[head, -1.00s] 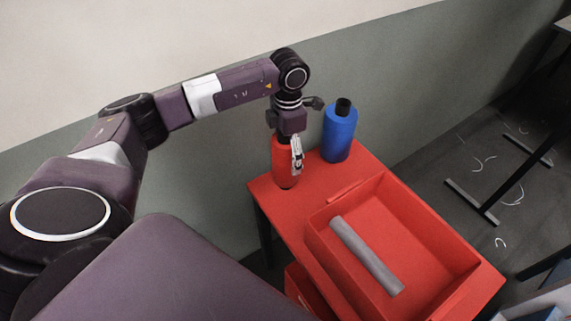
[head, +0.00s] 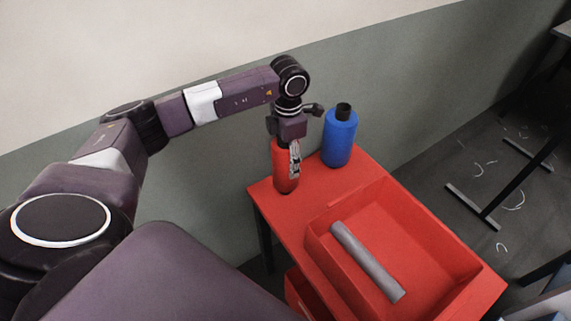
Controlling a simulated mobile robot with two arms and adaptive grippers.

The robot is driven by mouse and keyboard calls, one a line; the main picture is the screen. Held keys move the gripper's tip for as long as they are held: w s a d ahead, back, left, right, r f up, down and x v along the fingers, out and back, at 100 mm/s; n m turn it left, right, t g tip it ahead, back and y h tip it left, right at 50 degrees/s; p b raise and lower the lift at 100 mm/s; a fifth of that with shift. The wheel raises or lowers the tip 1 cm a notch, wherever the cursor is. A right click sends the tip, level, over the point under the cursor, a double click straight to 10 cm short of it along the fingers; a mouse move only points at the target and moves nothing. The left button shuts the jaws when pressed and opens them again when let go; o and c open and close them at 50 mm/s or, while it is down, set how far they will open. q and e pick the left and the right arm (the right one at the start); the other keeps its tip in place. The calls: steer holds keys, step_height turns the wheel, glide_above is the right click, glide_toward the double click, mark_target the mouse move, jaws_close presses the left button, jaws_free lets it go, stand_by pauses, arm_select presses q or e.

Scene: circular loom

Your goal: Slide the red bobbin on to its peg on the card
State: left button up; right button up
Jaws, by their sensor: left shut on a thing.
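The red bobbin (head: 283,178) stands upright on the red table top near its back left corner. My left gripper (head: 293,158) comes down on it from above, with its fingers shut around its upper part. The gripper's body hides the top of the bobbin. The bobbin's foot appears to be on or very close to the table; any small gap cannot be made out. The card and its peg are not in view. My right gripper is not in view.
A blue bobbin (head: 339,138) with a black top stands just right of the red one. A red open tray (head: 420,225) takes up the front of the table (head: 268,201), with a grey rod (head: 368,262) inside. A wall rises behind; dark metal legs (head: 475,205) stand at right.

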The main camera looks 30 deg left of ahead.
arm_select(q)
steer(key=shift+w+r, duration=0.1)
steer(key=shift+r, duration=0.25)
jaws_close()
steer(key=shift+r+p, duration=0.3)
steer(key=shift+p, duration=0.05)
steer(key=shift+r, duration=0.1)
steer(key=shift+r+p, duration=0.3)
steer(key=shift+r, duration=0.05)
step_height(320, 180, up, 18)
steer(key=p, duration=1)
steer(key=shift+f, duration=0.25)
